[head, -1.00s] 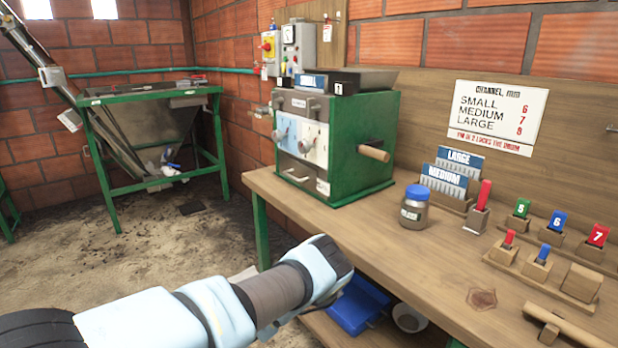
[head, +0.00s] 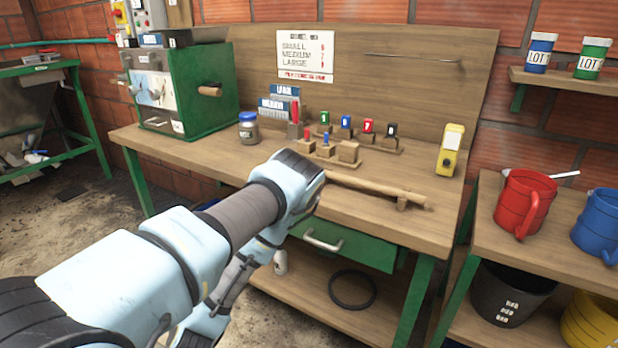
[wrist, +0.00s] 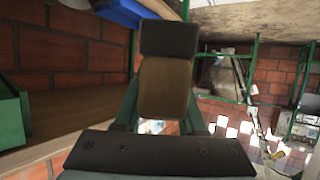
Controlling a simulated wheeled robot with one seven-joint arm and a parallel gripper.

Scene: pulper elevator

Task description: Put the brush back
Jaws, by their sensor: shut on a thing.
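My gripper (wrist: 162,108) is shut on a brown wooden block with a dark end, which looks like the brush (wrist: 165,80). The brush shows up close in the wrist view, between the two greenish fingers. In the head view my wrist hides both the gripper and the brush, in front of the workbench (head: 210,155). A long wooden stick (head: 380,187) lies on the bench's front right part, with a small block under it. I cannot tell whether it is a holder for the brush.
A green machine (head: 205,95) and a blue-lidded jar (head: 248,129) stand on the bench's left. Coloured numbered tags (head: 367,130) stand in blocks at the back. A yellow device (head: 450,150) stands at the right. A side table holds a red jug (head: 524,203) and blue jug (head: 597,222).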

